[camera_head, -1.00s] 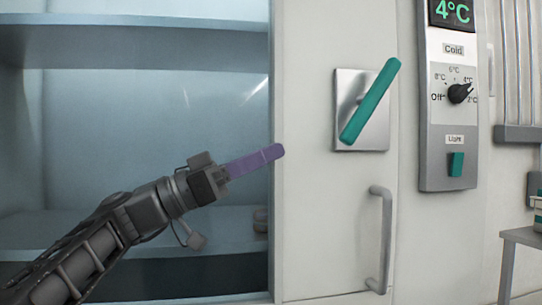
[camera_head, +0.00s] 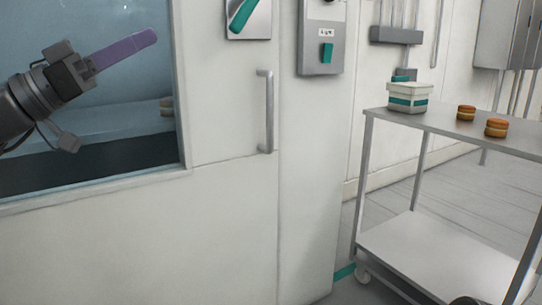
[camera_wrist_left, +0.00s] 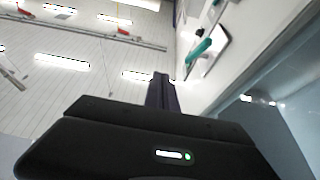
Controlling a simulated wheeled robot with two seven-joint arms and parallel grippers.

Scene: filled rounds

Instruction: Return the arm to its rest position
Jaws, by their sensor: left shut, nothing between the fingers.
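My left gripper (camera_head: 148,38) is at the upper left of the head view, in front of the cold cabinet's window (camera_head: 120,95). Its purple fingers are shut together with nothing between them. They point right and slightly up, apart from the cabinet's teal lever (camera_head: 241,14). In the left wrist view my gripper's dark fingers (camera_wrist_left: 161,78) point up, with the teal lever (camera_wrist_left: 198,52) to their right and the ceiling beyond. My right gripper is not in view.
The cabinet door has a grey vertical handle (camera_head: 266,112). A control panel with a teal switch (camera_head: 327,53) is beside it. At right a metal trolley (camera_head: 455,125) carries a white and teal box (camera_head: 408,97) and two filled rounds (camera_head: 466,112). Floor shows behind the trolley.

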